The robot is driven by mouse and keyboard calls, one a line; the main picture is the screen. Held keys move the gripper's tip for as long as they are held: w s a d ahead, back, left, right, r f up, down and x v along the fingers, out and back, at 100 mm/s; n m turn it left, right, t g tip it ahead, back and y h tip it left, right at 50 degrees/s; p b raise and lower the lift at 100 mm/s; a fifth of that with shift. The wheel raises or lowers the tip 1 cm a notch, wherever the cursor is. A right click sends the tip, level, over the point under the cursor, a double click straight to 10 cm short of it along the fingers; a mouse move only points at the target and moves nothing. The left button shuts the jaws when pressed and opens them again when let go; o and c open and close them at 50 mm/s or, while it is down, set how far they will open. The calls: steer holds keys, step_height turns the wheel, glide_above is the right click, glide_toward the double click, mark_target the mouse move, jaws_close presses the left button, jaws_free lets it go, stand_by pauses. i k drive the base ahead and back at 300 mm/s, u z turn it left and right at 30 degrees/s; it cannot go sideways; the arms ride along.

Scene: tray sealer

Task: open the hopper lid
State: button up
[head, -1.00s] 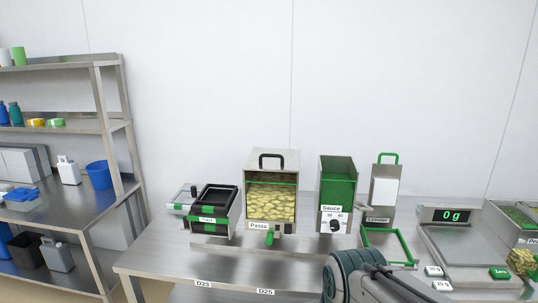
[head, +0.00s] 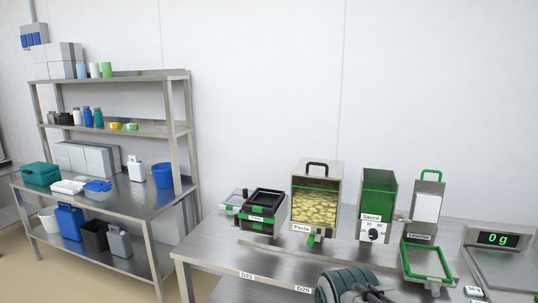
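The pasta hopper (head: 315,208) stands on the steel bench, a metal box with a clear front showing yellow pasta, a "Pasta" label and a green tab below. Its flat lid (head: 319,170) lies shut on top, with a black arched handle (head: 317,164). The sauce hopper (head: 379,196) stands to its right, with green inside and no lid visible over it. Part of my arm shows at the bottom edge, in front of the bench. My gripper is not in view.
A black tray unit (head: 263,206) stands left of the pasta hopper. A leveller (head: 428,200), a green frame (head: 427,262) and a scale reading 0 g (head: 497,239) are to the right. A steel shelf (head: 110,130) with bottles and bins stands left, apart from the bench.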

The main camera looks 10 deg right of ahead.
mark_target(330, 169)
steer(key=u, duration=0.3)
steer(key=i, duration=1.4)
steer(key=z, duration=0.65)
